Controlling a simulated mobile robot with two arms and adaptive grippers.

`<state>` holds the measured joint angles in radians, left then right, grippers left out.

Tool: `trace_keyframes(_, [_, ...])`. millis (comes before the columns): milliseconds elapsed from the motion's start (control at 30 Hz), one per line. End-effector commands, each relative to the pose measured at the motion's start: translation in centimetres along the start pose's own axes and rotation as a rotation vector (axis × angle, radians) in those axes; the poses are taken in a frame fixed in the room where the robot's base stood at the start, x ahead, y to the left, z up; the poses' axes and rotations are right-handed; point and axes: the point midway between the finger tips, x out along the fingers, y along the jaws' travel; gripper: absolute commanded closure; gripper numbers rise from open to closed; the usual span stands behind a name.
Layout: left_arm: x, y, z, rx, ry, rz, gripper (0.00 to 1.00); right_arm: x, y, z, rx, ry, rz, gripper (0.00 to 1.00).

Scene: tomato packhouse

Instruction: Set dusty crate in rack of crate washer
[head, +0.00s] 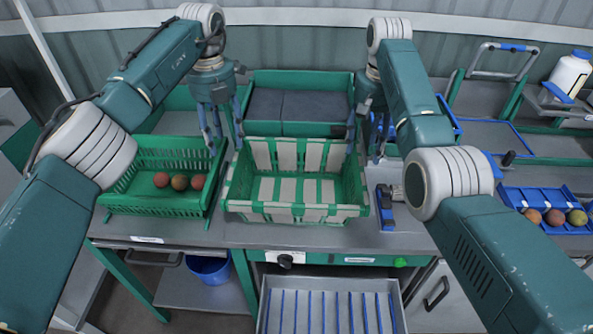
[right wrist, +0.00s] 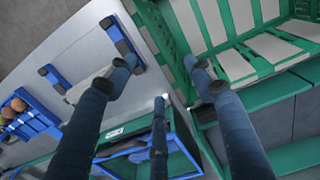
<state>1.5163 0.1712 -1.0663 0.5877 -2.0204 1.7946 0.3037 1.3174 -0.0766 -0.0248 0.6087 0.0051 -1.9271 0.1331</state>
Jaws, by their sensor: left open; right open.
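A green slatted crate (head: 262,216) with pale beige, dusty-looking panels stands upright and empty on the grey worktop. My left gripper (head: 223,137) is open and empty at the crate's left rear corner, close to its rim. My right gripper (head: 365,147) is open at the right rear corner. In the right wrist view, its spread fingers (right wrist: 157,85) lie on either side of the crate's side wall (right wrist: 160,48), not closed on it. An open pull-out tray with blue rods (head: 330,312) lies below the worktop's front; I cannot tell whether it is the washer rack.
A green basket (head: 150,208) with several tomatoes stands close left of the crate. A green bin with dark panels (head: 302,132) is behind it. A blue-and-grey fixture (head: 386,212) stands close right. A blue tray (head: 510,197) with tomatoes is further right.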

Motion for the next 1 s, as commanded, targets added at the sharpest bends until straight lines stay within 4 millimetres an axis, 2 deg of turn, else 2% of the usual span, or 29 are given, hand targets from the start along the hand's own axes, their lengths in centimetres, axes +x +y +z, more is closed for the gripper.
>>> trace_keyframes(467, [0.4,-0.1,0.1,0.003,-0.003,-0.001,0.50,0.4,0.0,0.0,0.000,-0.001,0.000,0.47])
trace_keyframes(667, [3.2,-0.1,0.0,0.003,0.000,-0.001,0.50,2.9,0.0,0.1,0.000,-0.003,0.001,0.47])
trace_keyframes(1000, [9.4,-0.1,0.0,0.001,-0.001,-0.002,0.50,8.4,0.0,0.1,0.000,-0.002,0.000,0.47])
